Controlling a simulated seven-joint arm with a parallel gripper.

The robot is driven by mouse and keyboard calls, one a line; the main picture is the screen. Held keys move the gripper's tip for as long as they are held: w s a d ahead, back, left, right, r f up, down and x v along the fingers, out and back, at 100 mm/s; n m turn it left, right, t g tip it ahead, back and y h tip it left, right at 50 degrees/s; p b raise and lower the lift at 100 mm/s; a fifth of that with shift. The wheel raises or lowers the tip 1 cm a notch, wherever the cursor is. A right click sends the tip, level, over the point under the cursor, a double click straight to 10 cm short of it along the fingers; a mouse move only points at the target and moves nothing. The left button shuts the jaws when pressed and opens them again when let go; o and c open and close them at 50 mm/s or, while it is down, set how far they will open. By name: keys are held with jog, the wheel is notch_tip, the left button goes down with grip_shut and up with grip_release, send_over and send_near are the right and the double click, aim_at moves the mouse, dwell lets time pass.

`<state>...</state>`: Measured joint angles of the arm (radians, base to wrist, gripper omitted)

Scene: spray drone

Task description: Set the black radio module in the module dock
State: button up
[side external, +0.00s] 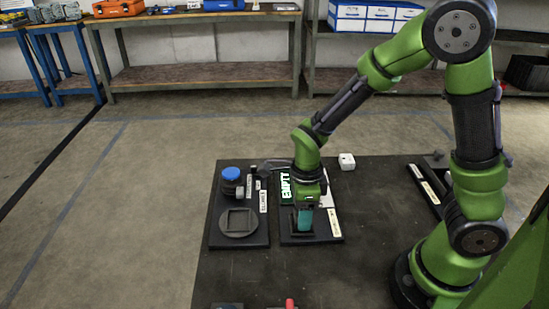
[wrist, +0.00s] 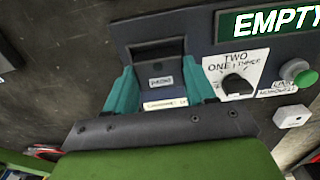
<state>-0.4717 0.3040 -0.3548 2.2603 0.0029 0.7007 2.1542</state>
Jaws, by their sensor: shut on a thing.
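My gripper (wrist: 161,88) has teal fingers and is shut on a dark block, which I take as the black radio module (wrist: 160,70). The block carries small pale labels that I cannot read surely. In the side external view my gripper (side external: 305,221) points down, low over the front part of the right-hand dark board (side external: 318,236). The module is mostly hidden there. A dark recessed frame on the panel surrounds or borders the block in the wrist view; I cannot tell whether this is the module dock or how deep the block sits.
A lit EMPTY display (side external: 286,187) stands behind my gripper. The left board holds a blue-lidded jar (side external: 231,174) and a round grey piece (side external: 238,221).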

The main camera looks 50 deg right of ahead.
jog(key=shift+f, duration=0.25)
jog(key=shift+f, duration=0.15)
jog(key=o, duration=1)
jog(key=shift+o, duration=0.2)
notch_tip(320, 180, up, 12)
jog(key=f, duration=0.1)
notch_tip(320, 180, up, 6)
jog(key=n+t+y, duration=0.2)
jog(key=n+t, duration=0.1)
jog(key=n, duration=0.6)
send_over(313, 229)
jog(key=s+r+n+t, duration=0.4)
jog(key=r+n, duration=0.1)
jog(key=n, duration=0.9)
jog(key=shift+d, duration=0.35)
